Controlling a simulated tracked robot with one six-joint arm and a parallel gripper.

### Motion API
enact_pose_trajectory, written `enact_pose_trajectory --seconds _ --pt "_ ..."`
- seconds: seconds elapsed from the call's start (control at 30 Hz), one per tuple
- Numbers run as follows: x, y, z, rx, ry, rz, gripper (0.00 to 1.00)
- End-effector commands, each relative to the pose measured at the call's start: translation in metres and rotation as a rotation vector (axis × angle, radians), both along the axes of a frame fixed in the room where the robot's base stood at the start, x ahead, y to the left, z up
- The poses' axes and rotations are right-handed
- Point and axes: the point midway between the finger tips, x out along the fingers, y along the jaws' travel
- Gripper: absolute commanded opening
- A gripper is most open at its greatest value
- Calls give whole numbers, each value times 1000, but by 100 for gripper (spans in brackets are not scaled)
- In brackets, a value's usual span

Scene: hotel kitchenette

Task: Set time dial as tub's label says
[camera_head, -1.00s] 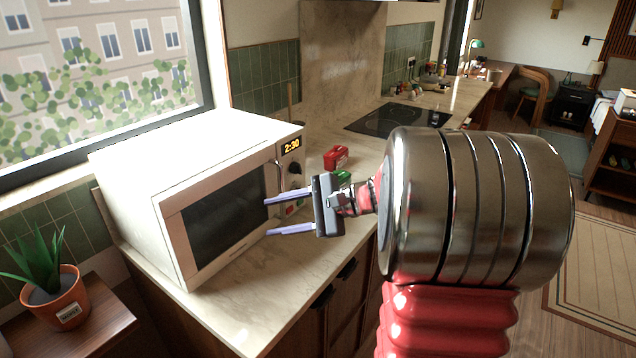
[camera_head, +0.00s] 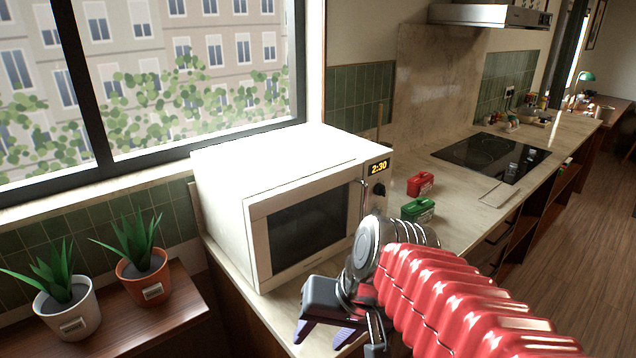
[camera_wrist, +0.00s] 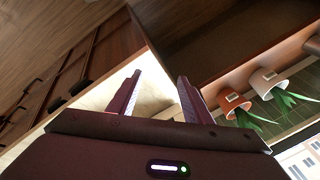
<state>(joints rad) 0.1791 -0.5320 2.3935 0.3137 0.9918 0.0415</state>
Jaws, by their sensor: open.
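A white microwave (camera_head: 226,205) stands on the counter, its door shut and its display (camera_head: 379,167) reading 2:30. A dark round dial (camera_head: 379,189) sits below the display; its setting is too small to read. My arm hides the lower control panel. A red tub (camera_head: 421,184) and a green tub (camera_head: 417,210) stand to the right of the microwave; I cannot read any label on them. My gripper (camera_head: 324,336) is open and empty, low in front of the microwave, fingers pointing down and away from the dial. Its two fingers also show in the wrist view (camera_wrist: 160,76).
Two potted plants, one in a white pot (camera_head: 68,312) and one in an orange pot (camera_head: 146,282), stand on a wooden surface (camera_head: 186,310) at the left. A dark hob (camera_head: 490,155) lies farther along the counter. Some counter beyond the tubs is clear.

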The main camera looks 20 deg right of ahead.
Motion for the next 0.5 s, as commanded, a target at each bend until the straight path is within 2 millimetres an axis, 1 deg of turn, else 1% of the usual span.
enact_pose_trajectory --seconds 0.03,0.2,0.33,0.5 --pt "-7 1 2 -53 -28 48 45" --pt "-23 -4 6 -225 -114 184 45" --pt "-29 -8 9 -308 -160 249 45" --pt "-31 -10 10 -345 -179 277 45"
